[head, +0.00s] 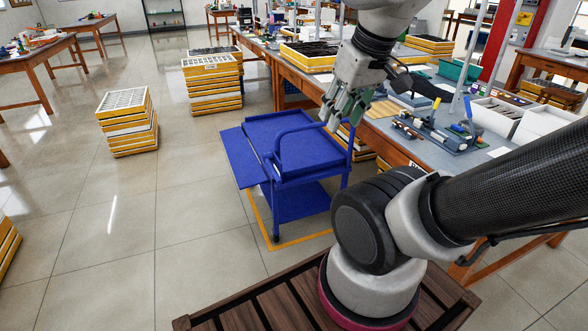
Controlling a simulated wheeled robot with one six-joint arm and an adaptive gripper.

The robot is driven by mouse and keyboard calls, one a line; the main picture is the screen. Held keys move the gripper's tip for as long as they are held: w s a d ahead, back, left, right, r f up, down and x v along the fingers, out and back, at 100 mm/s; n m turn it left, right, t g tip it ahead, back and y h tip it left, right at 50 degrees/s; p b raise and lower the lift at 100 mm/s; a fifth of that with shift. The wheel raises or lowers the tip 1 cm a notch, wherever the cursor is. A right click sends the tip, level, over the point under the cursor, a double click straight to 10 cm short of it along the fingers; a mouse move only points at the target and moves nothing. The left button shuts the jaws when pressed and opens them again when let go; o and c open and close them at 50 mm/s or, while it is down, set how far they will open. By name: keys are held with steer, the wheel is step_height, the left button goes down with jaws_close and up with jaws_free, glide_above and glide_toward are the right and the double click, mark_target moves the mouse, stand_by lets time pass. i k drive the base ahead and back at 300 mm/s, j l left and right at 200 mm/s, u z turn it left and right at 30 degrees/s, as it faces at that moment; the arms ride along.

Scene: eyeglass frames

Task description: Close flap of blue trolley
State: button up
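The blue trolley (302,157) stands on the floor left of the workbench, with a top tray and a lower shelf (298,203). Its flap (238,160) is a flat blue panel that sticks out from the left side of the top tray, folded outward. A blue handle rail (300,127) rises over the tray's near side. My gripper (342,122) is above the trolley's right end, pointing down, apart from the flap. Its fingers look empty, but their spread is unclear at this angle.
The workbench (400,133) with tools and boxes runs along the right. Stacks of yellow-edged trays stand behind (213,84) and at the left (127,122). A yellow floor line (300,241) surrounds the trolley. The tiled floor left of the flap is clear.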

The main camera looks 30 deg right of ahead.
mark_target(247, 170)
steer(key=z, duration=0.7)
steer(key=i+u, duration=0.15)
steer(key=u, duration=0.45)
steer(key=i+j+u, duration=0.15)
steer(key=i+u, duration=0.25)
steer(key=i, duration=0.35)
steer(key=i+l+u, duration=0.15)
steer(key=i+u, duration=0.25)
steer(key=i, duration=1.55)
steer(key=i+u, duration=0.85)
steer(key=u, duration=0.15)
steer(key=i+j, duration=0.15)
steer(key=i, duration=0.25)
steer(key=i+j+u, duration=0.1)
steer(key=i, duration=0.25)
steer(key=z, duration=3.85)
